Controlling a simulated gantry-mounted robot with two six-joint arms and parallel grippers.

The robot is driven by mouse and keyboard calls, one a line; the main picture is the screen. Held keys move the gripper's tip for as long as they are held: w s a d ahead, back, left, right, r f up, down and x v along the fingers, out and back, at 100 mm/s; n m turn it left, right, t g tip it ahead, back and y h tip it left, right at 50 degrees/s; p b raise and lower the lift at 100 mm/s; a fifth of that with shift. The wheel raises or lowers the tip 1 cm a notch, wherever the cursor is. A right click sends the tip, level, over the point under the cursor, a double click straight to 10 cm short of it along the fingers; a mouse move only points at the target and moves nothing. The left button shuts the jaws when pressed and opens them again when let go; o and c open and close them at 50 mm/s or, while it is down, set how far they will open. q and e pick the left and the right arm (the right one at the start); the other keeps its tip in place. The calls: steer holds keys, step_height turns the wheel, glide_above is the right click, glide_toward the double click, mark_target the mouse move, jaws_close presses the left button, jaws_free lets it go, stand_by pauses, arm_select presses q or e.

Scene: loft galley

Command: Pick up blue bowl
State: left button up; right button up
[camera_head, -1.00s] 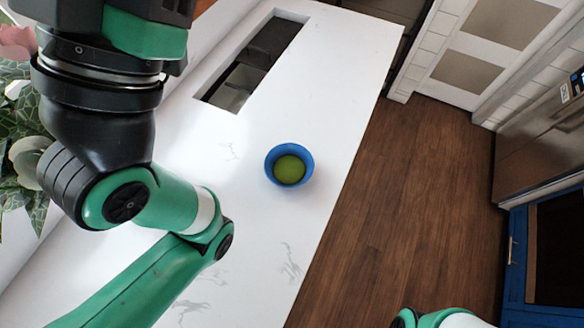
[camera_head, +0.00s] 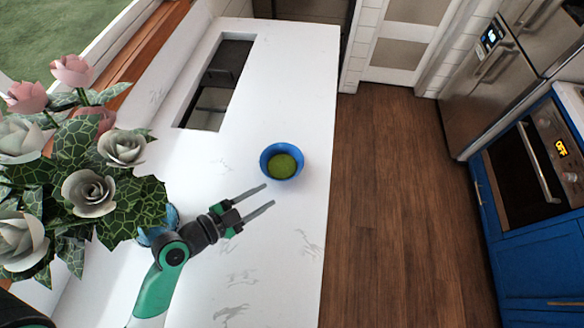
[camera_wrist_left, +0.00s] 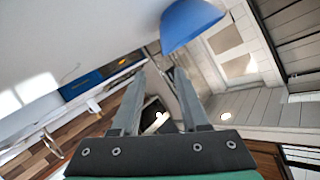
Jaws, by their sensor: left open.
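The blue bowl (camera_head: 268,158) stands upright on the white counter and has something green in its bottom. My left gripper (camera_head: 269,194) is open and empty, its two long grey fingers apart. Its fingertips are just in front of the bowl, on the near side, and do not appear to touch it. In the left wrist view the bowl (camera_wrist_left: 188,22) shows at the top, beyond the fingertips of the left gripper (camera_wrist_left: 152,62). The bowl is cut off by the frame's top edge there. My right gripper is not in view.
A vase of pink and white roses (camera_head: 90,185) stands left of the left arm, close to it. A sink opening (camera_head: 215,85) lies behind the bowl. The counter's right edge (camera_head: 330,180) drops to the wood floor. The counter around the bowl is clear.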

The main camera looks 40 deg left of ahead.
mark_target(291, 178)
arm_select(q)
steer(key=shift+s+a+f+y, duration=0.2)
steer(key=shift+a+y, duration=0.1)
steer(key=shift+a, duration=0.2)
steer(key=p+x, duration=0.1)
steer(key=x, duration=1)
steer(key=shift+w+d, duration=0.15)
steer(key=shift+w, duration=0.2)
steer(key=shift+c, duration=0.2)
jaws_close()
steer(key=shift+s+f, duration=0.1)
stand_by(0.4)
